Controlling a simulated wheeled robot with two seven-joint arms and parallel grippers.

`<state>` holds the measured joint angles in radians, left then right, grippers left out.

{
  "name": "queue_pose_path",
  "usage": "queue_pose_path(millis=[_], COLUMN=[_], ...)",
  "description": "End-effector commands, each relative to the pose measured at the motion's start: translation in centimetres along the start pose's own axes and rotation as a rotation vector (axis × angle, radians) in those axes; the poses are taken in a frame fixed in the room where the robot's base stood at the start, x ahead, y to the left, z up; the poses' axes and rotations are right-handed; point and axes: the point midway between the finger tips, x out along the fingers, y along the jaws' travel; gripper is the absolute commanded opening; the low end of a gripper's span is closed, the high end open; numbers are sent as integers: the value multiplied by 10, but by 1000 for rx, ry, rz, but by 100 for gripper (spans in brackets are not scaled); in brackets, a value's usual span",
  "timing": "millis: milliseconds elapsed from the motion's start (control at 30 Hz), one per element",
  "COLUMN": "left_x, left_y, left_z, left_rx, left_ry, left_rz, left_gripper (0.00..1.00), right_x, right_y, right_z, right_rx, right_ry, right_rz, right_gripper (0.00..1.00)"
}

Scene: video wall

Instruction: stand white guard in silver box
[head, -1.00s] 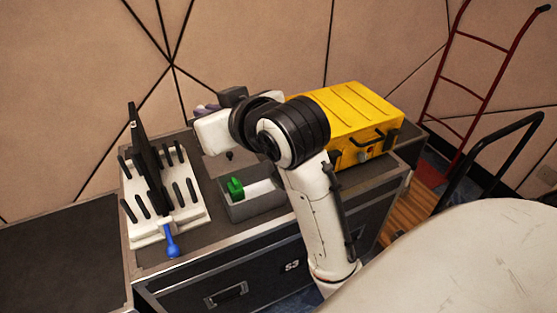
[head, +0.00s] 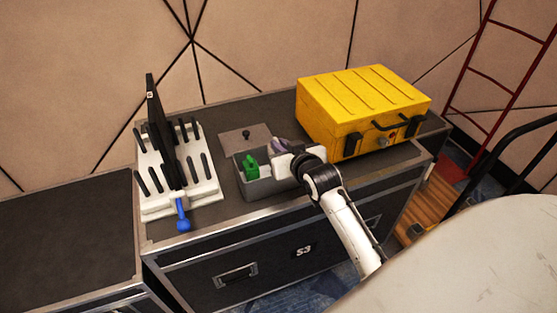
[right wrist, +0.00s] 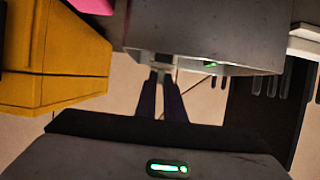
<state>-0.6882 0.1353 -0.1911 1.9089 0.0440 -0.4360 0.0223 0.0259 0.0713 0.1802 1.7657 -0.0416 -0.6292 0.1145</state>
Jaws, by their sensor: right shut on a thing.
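The silver box (head: 268,188) stands open on the black case top, with a green block (head: 251,166) in its left part. My right gripper (head: 277,146) is at the box's right end, above its back rim, its purple-grey fingers close together. In the right wrist view the gripper (right wrist: 160,76) is shut on a small pale piece, apparently the white guard, at the rim of the silver box (right wrist: 210,35). Most of the guard is hidden, so I cannot tell its tilt or whether it touches the box. My left gripper is not in view.
A grey lid with a knob (head: 246,136) lies behind the box. A white slotted rack (head: 152,204) with a black panel (head: 156,115) and a blue-handled tool (head: 182,216) stands left. A yellow case (head: 350,100) is close on the right. The case top's front strip is clear.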

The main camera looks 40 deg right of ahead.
Motion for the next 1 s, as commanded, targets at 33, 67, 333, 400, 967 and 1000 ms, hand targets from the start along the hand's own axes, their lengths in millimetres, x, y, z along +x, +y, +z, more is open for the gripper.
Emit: queue_pose_path(millis=[33,67,333,400,967,1000], left_x=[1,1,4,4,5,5], left_y=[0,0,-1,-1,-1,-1], left_z=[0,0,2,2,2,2], left_rx=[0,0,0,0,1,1], left_ry=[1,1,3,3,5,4], left_rz=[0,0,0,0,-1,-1], left_gripper=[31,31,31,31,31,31], right_x=[2,3,15,15,16,16], right_y=[0,0,0,0,0,0], right_z=[4,7,37,37,39,39], right_rx=[0,0,0,0,0,0], right_ry=[0,0,1,2,1,1], right_rz=[0,0,0,0,-1,-1], right_gripper=[0,0,0,0,27,27])
